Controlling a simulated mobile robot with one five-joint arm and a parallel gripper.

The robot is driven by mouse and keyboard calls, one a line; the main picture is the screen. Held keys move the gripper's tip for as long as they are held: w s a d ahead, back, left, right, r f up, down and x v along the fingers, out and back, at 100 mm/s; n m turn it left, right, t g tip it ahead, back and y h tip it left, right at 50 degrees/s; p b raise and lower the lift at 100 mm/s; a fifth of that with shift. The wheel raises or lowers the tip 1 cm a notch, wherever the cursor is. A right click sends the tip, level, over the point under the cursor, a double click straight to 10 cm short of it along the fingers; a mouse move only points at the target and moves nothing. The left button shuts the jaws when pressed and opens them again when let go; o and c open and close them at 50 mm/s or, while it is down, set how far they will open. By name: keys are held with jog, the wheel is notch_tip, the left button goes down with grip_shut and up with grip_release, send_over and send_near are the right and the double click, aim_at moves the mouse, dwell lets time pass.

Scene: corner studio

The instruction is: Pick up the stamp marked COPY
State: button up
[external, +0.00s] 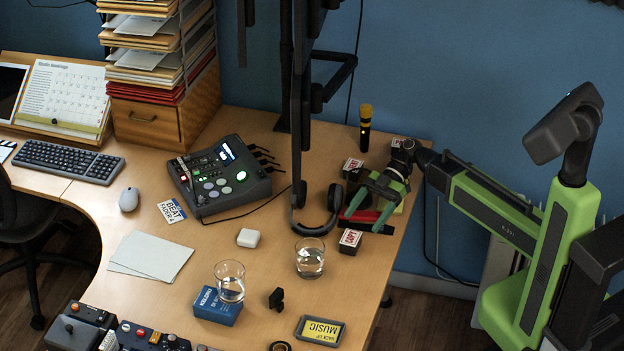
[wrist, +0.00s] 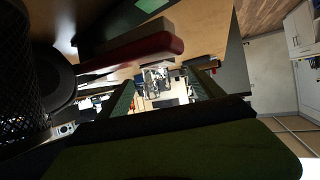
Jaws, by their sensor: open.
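Several small dark stamps with red-and-white labels are on the right part of the desk in the external view. One stamp (external: 349,241) is in front of a red-and-black tool, another (external: 352,166) is behind my gripper, and a third (external: 398,142) is partly hidden by my wrist. The lettering is too small to tell surely which reads COPY. My gripper (external: 364,218) is open and empty, with its green fingers over the red-and-black tool, behind the front stamp. In the wrist view my open fingers (wrist: 165,88) frame the distant room, with no stamp between them.
The red-and-black tool (external: 362,216) lies below my fingers and shows dark red in the wrist view (wrist: 130,52). Black headphones (external: 318,215) and a monitor arm stand left. A water glass (external: 310,258) is front left, a microphone (external: 365,128) behind.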

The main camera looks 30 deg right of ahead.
aim_at(351, 236)
jog(key=b+x, duration=0.1)
jog(key=x, duration=0.1)
jog(key=b+x, duration=0.1)
jog(key=x, duration=0.1)
jog(key=shift+f, duration=0.45)
jog(key=shift+s+a+f+b, duration=0.1)
jog(key=shift+a+b, duration=0.2)
jog(key=shift+a, duration=0.05)
jog(key=c, duration=1.6)
